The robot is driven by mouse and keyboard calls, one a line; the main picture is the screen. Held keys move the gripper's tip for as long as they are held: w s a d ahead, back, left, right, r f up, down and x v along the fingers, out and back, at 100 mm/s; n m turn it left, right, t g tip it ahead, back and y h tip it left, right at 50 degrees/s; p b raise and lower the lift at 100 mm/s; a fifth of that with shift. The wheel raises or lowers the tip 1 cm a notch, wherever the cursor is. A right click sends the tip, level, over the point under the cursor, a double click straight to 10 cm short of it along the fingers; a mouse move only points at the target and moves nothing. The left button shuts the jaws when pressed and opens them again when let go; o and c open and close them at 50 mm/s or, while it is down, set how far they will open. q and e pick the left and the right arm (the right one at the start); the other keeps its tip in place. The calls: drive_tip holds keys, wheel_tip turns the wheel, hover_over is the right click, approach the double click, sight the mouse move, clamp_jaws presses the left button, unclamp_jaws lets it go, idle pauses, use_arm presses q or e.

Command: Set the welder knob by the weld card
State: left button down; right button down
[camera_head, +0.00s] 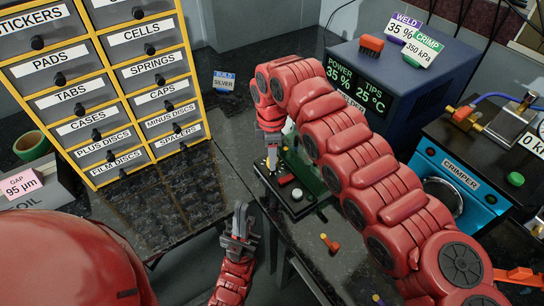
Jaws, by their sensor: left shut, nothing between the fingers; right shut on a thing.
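The weld card (403,27) is purple and white, reads WELD 35 %, and stands on top of the dark blue welder (345,56). The welder's display (357,82) reads POWER 35 % and TIPS 25 °C. My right gripper (272,165) points down at a small dark green unit (306,178) in front of the welder. It is shut on what appears to be the knob, which its fingers hide. My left gripper (239,228) is shut and empty, lower and to the left.
A labelled drawer cabinet (100,84) stands at left, with a BUILD SILVER card (224,82) behind. A CRIMP 350 kPa card (422,50) is beside the weld card. The blue crimper (458,180) is at right.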

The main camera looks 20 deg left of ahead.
drive_tip(key=shift+n, duration=0.3)
idle(0.4)
drive_tip(key=shift+c, duration=2.4)
unclamp_jaws()
wheel_tip(320, 180, up, 17)
drive_tip(key=p, duration=0.4)
drive_tip(key=shift+r+p, duration=0.2)
drive_tip(key=shift+p, duration=0.1)
